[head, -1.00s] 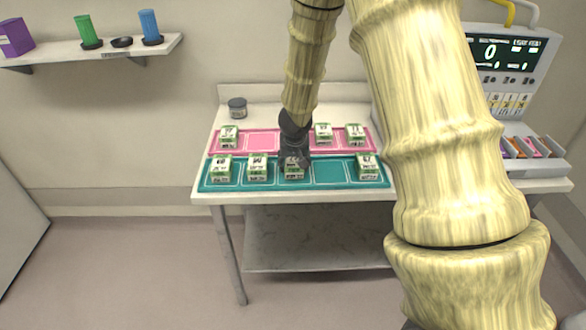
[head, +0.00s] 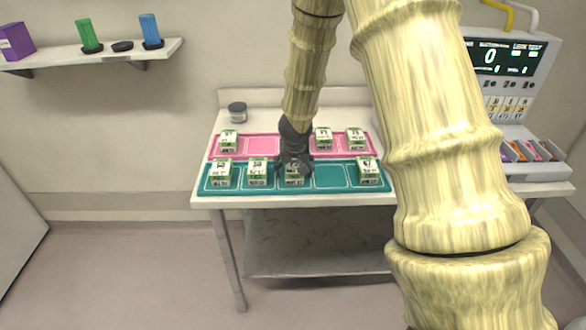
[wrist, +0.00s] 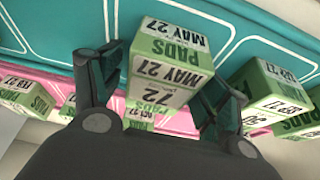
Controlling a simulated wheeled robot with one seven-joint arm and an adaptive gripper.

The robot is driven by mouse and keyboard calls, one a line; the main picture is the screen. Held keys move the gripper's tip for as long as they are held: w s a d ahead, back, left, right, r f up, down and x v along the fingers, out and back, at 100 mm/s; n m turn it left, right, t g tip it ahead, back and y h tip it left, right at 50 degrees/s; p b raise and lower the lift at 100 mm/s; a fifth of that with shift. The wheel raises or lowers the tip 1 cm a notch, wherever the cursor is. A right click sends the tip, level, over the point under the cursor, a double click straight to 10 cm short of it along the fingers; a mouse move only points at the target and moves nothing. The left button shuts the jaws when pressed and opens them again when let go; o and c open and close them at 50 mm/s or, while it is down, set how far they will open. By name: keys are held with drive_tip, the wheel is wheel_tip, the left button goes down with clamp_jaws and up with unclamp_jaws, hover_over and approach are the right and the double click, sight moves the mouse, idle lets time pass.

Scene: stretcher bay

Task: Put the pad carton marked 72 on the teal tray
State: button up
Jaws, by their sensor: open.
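The pad carton marked 72 (wrist: 163,92) is a white and green box with "PADS" and "MAY 27" printed on it. In the wrist view it sits between the spread fingers of my gripper (wrist: 165,78), which is open around it. In the head view this carton (head: 295,180) is on the teal tray (head: 335,174), in a middle compartment, partly hidden by my gripper (head: 295,166) above it. The teal tray also fills the upper part of the wrist view (wrist: 85,25). Whether the fingers touch the carton cannot be told.
Similar cartons stand on the teal tray, two to the left (head: 220,173) (head: 258,172) and one to the right (head: 367,170). The compartment just right of my gripper is empty. The pink tray (head: 262,145) behind holds more cartons. A dark jar (head: 237,109) stands at the back left.

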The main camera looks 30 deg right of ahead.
drive_tip(key=p+v, duration=0.7)
drive_tip(key=v, duration=0.5)
drive_tip(key=s+f, duration=0.3)
drive_tip(key=f, duration=0.1)
drive_tip(key=s+a+f+n+g, duration=0.1)
drive_tip(key=s+f, duration=0.2)
drive_tip(key=f, duration=0.1)
drive_tip(key=s+a+f+g+h, duration=0.1)
drive_tip(key=s+f, duration=0.2)
drive_tip(key=f, duration=0.1)
drive_tip(key=shift+s+a+f+n, duration=0.1)
drive_tip(key=shift+s+f+n, duration=0.05)
drive_tip(key=shift+f+n, duration=0.2)
drive_tip(key=s+a+f+n+y, duration=0.1)
drive_tip(key=s+a+f, duration=0.4)
drive_tip(key=s, duration=0.3)
drive_tip(key=s+a+f+n+g+y, duration=0.1)
drive_tip(key=s+a+f, duration=0.4)
drive_tip(key=s+f, duration=0.2)
drive_tip(key=s+a+f+n+y, duration=0.1)
drive_tip(key=s+a+f+n, duration=0.1)
drive_tip(key=s+a+f, duration=0.4)
drive_tip(key=s+f, duration=0.1)
drive_tip(key=s, duration=0.4)
drive_tip(key=shift+g, duration=0.4)
drive_tip(key=shift+s+a+f, duration=0.1)
wheel_tip(320, 180, down, 5)
drive_tip(key=b, duration=0.4)
drive_tip(key=shift+b, duration=0.3)
drive_tip(key=shift+s, duration=0.1)
